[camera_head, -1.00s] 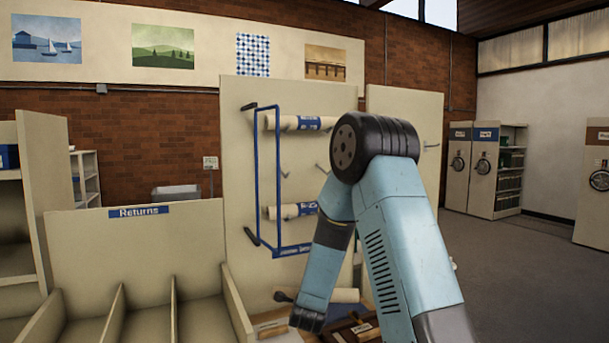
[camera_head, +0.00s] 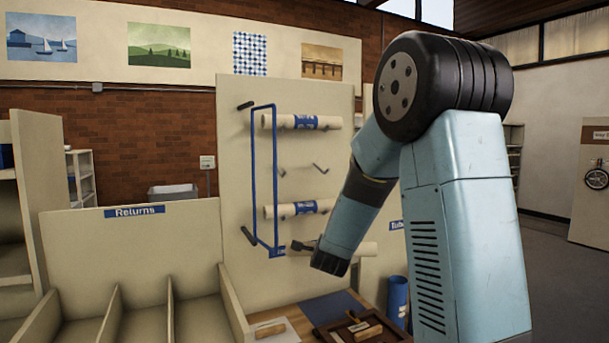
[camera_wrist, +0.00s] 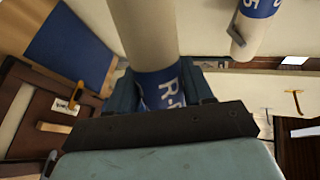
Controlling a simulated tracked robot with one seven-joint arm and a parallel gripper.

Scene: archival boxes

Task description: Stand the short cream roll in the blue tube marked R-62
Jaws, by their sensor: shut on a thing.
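My gripper (camera_head: 322,249) is shut on a cream roll (camera_head: 364,248), held roughly level in front of the board, above the wooden bench. In the wrist view my gripper (camera_wrist: 168,92) closes around the roll's blue label (camera_wrist: 163,80); "R-" and part of a digit show, the rest is hidden by the jaws. The roll's cream body (camera_wrist: 143,28) runs up out of that picture. A blue tube (camera_head: 397,298) stands upright at the right, beside my arm and lower than the roll. Its marking cannot be read from here.
Two more cream rolls, upper (camera_head: 300,121) and lower (camera_head: 298,208), lie on board pegs by a blue wire frame (camera_head: 253,180). A blue mat (camera_head: 335,305) and brown tray (camera_head: 365,327) lie on the bench. The Returns bin (camera_head: 135,240) stands at left.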

